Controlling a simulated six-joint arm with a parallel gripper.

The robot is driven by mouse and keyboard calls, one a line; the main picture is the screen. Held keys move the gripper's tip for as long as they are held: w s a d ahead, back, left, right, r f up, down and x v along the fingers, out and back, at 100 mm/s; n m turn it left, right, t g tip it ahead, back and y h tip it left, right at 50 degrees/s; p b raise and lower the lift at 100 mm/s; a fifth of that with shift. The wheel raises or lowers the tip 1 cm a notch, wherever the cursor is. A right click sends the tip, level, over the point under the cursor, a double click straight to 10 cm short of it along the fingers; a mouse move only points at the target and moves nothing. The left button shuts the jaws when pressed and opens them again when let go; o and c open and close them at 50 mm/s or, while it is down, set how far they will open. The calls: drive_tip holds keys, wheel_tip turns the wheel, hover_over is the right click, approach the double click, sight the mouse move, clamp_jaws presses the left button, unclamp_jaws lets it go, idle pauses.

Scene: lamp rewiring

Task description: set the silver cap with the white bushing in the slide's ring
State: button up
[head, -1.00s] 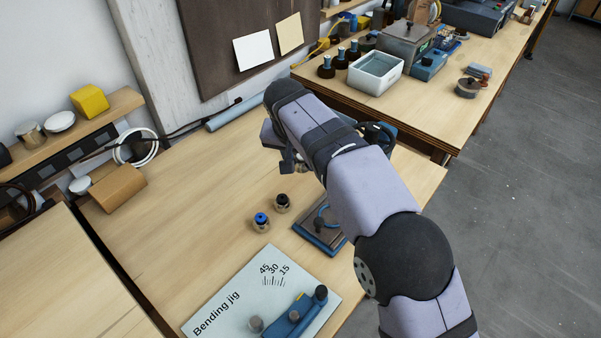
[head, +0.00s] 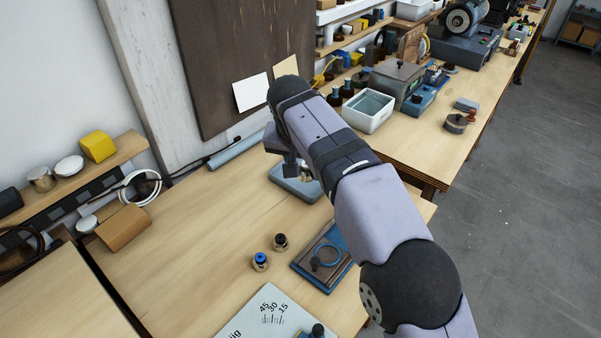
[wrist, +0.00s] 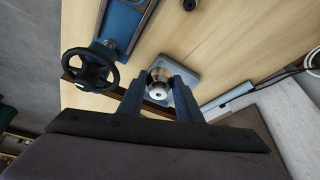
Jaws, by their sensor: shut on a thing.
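My gripper (wrist: 158,90) is shut on the silver cap (wrist: 159,76) in the wrist view. The white bushing (wrist: 158,94) shows on the cap's end facing the camera. In the head view my gripper (head: 296,168) is over the grey-blue pad (head: 292,188), which also lies behind the cap in the wrist view (wrist: 187,69). I cannot tell whether the cap touches the pad. The slide with its blue ring (head: 328,256) stands nearer in the head view, partly behind my arm. In the wrist view the slide (wrist: 122,22) is at upper left, apart from the cap.
A black handwheel (wrist: 88,70) stands at the slide's end. Two small caps, one blue-topped (head: 260,261) and one black-topped (head: 280,242), stand left of the slide. The bending jig (head: 270,312) is in front.

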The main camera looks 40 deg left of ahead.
drive_tip(key=s+d+r+p, duration=0.2)
drive_tip(key=d+p, duration=0.5)
drive_tip(key=d, duration=0.1)
wheel_tip(320, 180, down, 10)
drive_tip(key=s+d, duration=0.2)
drive_tip(key=shift+s+d+r, duration=0.2)
drive_tip(key=shift+d, duration=0.1)
drive_tip(key=shift+f, duration=0.25)
drive_tip(key=shift+f+b, duration=1.8)
drive_tip(key=shift+f, duration=0.7)
drive_tip(key=shift+f+b, duration=1.95)
drive_tip(key=shift+b, duration=0.1)
